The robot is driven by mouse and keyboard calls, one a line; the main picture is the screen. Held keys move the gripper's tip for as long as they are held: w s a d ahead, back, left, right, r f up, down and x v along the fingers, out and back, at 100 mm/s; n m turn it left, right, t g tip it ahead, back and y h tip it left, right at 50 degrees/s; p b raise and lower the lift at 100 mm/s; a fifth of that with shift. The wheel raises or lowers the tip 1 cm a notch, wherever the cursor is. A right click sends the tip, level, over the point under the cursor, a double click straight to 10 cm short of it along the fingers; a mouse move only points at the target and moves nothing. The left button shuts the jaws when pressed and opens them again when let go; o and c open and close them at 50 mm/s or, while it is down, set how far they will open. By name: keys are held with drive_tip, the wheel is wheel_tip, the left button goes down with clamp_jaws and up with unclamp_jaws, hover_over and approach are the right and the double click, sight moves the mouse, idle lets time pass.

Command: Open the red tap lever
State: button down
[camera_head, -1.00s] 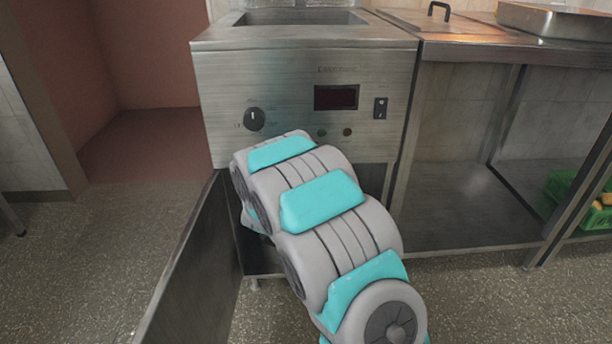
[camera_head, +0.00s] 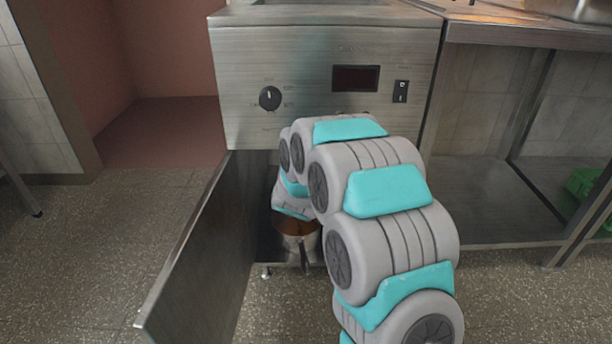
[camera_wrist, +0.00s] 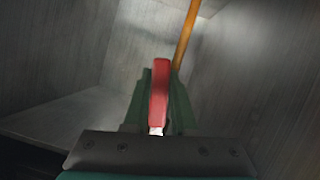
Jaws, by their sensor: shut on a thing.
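The red tap lever (camera_wrist: 158,92) shows in the wrist view, upright in the middle of the picture, with a pale metal piece at its lower end. My gripper (camera_wrist: 160,85) is shut on the lever, with a green finger on each side of it.
The cabinet door (camera_head: 195,245) stands open to the left of my arm. An orange-brown pipe (camera_wrist: 186,35) rises behind the lever. A steel table (camera_head: 530,30) stands to the right.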

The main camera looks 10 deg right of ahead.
idle(0.4)
drive_tip(key=c, duration=0.7)
unclamp_jaws()
drive_tip(key=shift+p+v, duration=0.35)
drive_tip(key=shift+v, duration=3.55)
drive_tip(key=shift+a, duration=0.1)
drive_tip(key=s+a+r+n+g+y+p, duration=0.1)
drive_tip(key=s+a+r+g+y+p, duration=0.2)
drive_tip(key=s, duration=0.7)
drive_tip(key=s+a+r+n+g+y+p, duration=0.1)
drive_tip(key=s+a+r+g+y, duration=0.2)
drive_tip(key=s, duration=0.7)
drive_tip(key=s+d+r+g+p, duration=0.1)
drive_tip(key=s+d+g, duration=0.1)
drive_tip(key=s, duration=0.7)
drive_tip(key=s+d+r+g+h+p, duration=0.1)
drive_tip(key=s+g, duration=0.3)
drive_tip(key=s, duration=0.6)
drive_tip(key=s+d+r+m+g+h+p, duration=0.1)
drive_tip(key=s+d+r+g, duration=0.1)
drive_tip(key=s, duration=0.7)
drive_tip(key=shift+s+d+r+g, duration=0.25)
drive_tip(key=shift+d+r+g, duration=0.15)
drive_tip(key=shift+d+r, duration=0.15)
